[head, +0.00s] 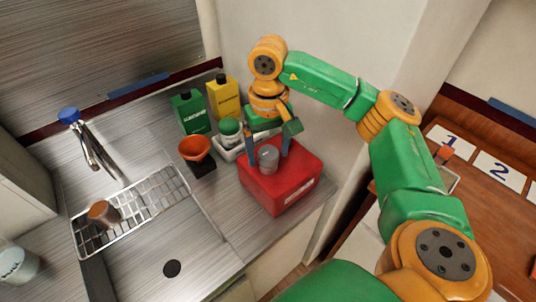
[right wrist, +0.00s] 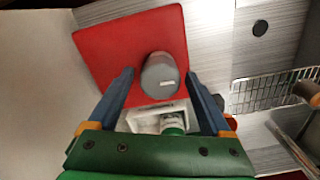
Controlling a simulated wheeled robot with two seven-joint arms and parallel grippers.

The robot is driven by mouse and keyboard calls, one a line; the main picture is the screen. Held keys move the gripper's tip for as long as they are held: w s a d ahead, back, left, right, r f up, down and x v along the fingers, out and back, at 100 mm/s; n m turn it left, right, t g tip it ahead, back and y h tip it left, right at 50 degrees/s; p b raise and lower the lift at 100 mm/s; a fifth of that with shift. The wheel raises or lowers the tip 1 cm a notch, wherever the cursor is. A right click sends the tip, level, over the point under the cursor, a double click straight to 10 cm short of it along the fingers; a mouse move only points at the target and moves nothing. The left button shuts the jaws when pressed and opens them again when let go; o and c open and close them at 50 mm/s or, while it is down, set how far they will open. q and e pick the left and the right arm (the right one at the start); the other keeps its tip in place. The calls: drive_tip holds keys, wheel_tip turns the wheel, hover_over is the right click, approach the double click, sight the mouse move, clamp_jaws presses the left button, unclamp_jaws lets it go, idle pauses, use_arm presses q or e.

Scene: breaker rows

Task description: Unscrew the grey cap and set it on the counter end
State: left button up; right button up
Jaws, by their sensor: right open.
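The grey cap (head: 268,159) sits upright on top of the red canister (head: 262,191), near the counter's right end. In the right wrist view the cap (right wrist: 160,78) shows ahead of the fingers, with the red canister top (right wrist: 110,52) around it. My right gripper (head: 268,149) is over the canister, pointing down. Its blue fingers are open, one on each side of the cap, with gaps on both sides in the right wrist view (right wrist: 160,76). Whether the tips reach down past the cap's top is hard to tell. My left gripper is not in view.
Behind the canister stand a green bottle (head: 190,114), a yellow bottle (head: 225,98) and a green-lidded jar (head: 229,130) by a white tray. An orange funnel (head: 196,148) is to the left. A wire rack (head: 150,201) holds a brown cup (head: 102,213). Counter in front of the canister is bare.

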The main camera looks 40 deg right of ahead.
drive_tip(key=m, duration=0.5)
drive_tip(key=shift+m, duration=0.4)
drive_tip(key=m, duration=0.8)
drive_tip(key=shift+m+p, duration=0.35)
drive_tip(key=shift+m, duration=0.05)
drive_tip(key=m, duration=0.3)
drive_tip(key=c, duration=1.2)
drive_tip(key=shift+n, duration=1.2)
drive_tip(key=shift+r, duration=0.1)
